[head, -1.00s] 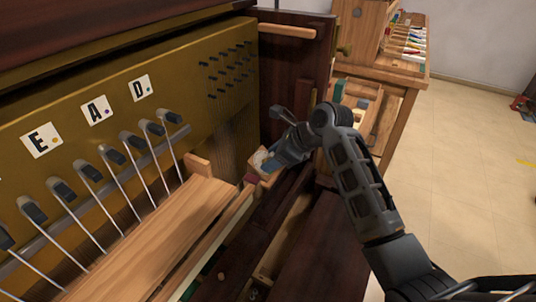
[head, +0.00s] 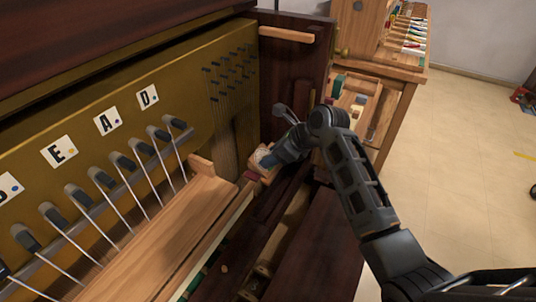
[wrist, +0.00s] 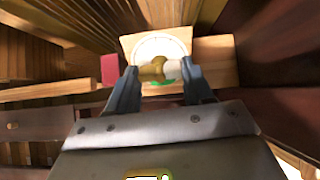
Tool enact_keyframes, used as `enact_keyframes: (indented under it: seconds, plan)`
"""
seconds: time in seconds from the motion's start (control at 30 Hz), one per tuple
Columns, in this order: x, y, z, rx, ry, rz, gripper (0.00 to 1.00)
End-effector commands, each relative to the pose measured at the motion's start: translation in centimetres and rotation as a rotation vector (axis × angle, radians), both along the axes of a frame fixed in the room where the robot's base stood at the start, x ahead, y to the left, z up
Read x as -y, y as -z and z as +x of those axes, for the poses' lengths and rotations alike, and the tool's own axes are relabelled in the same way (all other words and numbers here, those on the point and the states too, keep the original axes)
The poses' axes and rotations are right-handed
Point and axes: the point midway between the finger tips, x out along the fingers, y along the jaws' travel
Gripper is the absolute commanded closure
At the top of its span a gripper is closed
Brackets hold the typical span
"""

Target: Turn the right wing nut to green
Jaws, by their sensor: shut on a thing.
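The right wing nut (wrist: 155,68) is a brass-coloured piece with a pale part at its right side, in the wrist view. It sits in front of a white round dial (wrist: 158,47) on a light wooden block (wrist: 205,47). A green patch (wrist: 165,83) shows on the dial just below the nut. My gripper (wrist: 160,72) is shut on the wing nut, with one finger at each side. In the head view my gripper (head: 268,158) is at the wooden block at the right end of the keyboard and hides the nut.
A red block (wrist: 110,70) is left of the dial. The piano's dark side wall (head: 297,75) stands close behind my gripper. A row of levers (head: 125,163) and a long wooden rail (head: 160,235) lie to the left. Open floor (head: 465,170) is at the right.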

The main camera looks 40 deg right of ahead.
Motion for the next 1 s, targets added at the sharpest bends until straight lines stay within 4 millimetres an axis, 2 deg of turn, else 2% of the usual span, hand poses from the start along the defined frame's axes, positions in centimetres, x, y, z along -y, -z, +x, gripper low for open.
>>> enact_keyframes:
  seconds: [0.6,1.0]
  plan:
    - [-0.07,-0.13,-0.01,-0.062,0.194,0.152,0.71]
    - [-0.06,-0.01,0.01,-0.077,0.24,0.187,0.71]
